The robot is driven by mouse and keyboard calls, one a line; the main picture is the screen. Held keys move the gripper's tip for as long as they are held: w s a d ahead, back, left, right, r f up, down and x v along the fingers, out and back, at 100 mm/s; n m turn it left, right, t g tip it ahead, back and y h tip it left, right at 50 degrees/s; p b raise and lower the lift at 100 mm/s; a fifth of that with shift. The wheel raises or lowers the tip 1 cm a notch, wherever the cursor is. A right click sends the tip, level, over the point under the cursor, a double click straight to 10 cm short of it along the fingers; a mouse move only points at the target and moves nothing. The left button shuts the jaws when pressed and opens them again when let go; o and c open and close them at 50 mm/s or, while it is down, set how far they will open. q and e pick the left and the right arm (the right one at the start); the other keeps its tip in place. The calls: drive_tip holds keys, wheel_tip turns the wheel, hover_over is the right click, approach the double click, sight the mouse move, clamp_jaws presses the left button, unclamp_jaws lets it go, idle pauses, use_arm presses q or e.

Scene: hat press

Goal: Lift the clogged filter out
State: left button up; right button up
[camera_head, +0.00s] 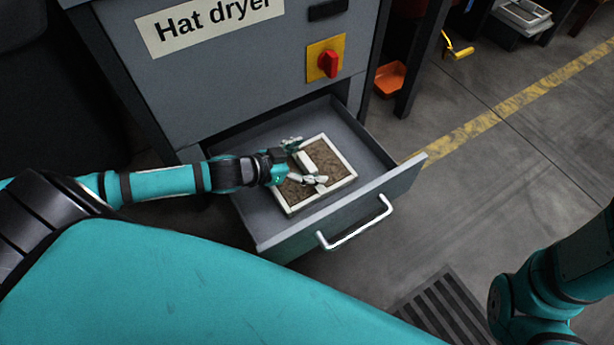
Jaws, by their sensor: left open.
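The clogged filter (336,159) is a flat square with a white frame and a brown, dirty face. It lies in the pulled-out drawer (235,141) of the grey hat dryer (200,82). A pale bar-shaped handle (305,162) shows on its face. My left gripper (311,161) is over the filter, with its open fingers on either side of the bar. I cannot tell whether the fingers touch it. Part of the filter is hidden by the gripper. My right gripper is out of view; only part of my right arm shows at the lower right.
The drawer front has a metal handle (357,226) and its walls stand around the filter. A red switch (328,64) on a yellow plate is above the drawer. A floor grate (437,304) lies in front.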

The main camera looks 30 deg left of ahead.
use_arm(q)
drive_tip(key=shift+w, duration=0.1)
drive_tip(key=c, duration=1.4)
